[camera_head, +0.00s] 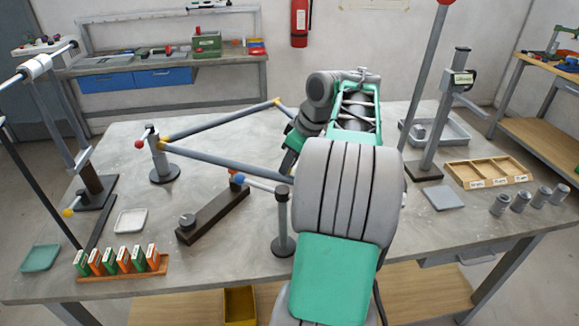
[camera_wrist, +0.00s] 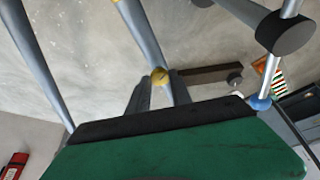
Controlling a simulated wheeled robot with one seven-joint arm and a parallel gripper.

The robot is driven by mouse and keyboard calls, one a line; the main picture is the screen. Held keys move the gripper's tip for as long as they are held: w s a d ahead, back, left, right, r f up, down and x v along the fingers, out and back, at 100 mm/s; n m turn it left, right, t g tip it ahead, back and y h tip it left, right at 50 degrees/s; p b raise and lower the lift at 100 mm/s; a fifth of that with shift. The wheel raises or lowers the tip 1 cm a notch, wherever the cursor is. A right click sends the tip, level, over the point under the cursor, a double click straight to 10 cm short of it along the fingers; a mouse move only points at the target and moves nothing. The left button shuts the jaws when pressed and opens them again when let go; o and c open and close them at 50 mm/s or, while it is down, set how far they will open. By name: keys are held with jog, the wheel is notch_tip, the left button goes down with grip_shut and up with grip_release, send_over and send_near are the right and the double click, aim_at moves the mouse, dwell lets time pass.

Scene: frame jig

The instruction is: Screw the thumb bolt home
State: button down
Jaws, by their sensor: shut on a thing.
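In the wrist view, the dark fingers of my gripper (camera_wrist: 160,92) are closed around a grey-blue tube (camera_wrist: 141,32), close to a yellow round joint piece (camera_wrist: 160,76) on it. The tube belongs to the tube frame (camera_head: 222,165), which shows with yellow joints in the head view. No thumb bolt can be picked out for sure. A grey knob (camera_head: 187,221) stands on a dark bar (camera_head: 222,208) on the table; the knob also shows in the wrist view (camera_wrist: 235,82).
A post with a red-tipped lever (camera_head: 160,165) stands left. A post with a blue-tipped lever (camera_head: 283,225) stands close to my arm. A card rack (camera_head: 120,268), a wooden tray (camera_head: 490,172) and several grey cylinders (camera_head: 520,201) stand towards the edges.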

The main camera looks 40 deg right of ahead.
jog(key=shift+m+h+b, duration=0.3)
jog(key=shift+m, duration=0.3)
jog(key=c, duration=1.1)
grip_release()
jog(key=shift+c, duration=0.2)
jog(key=p+v, duration=0.3)
jog(key=v, duration=0.4)
jog(key=shift+s+r, duration=0.2)
jog(key=shift+r, duration=0.15)
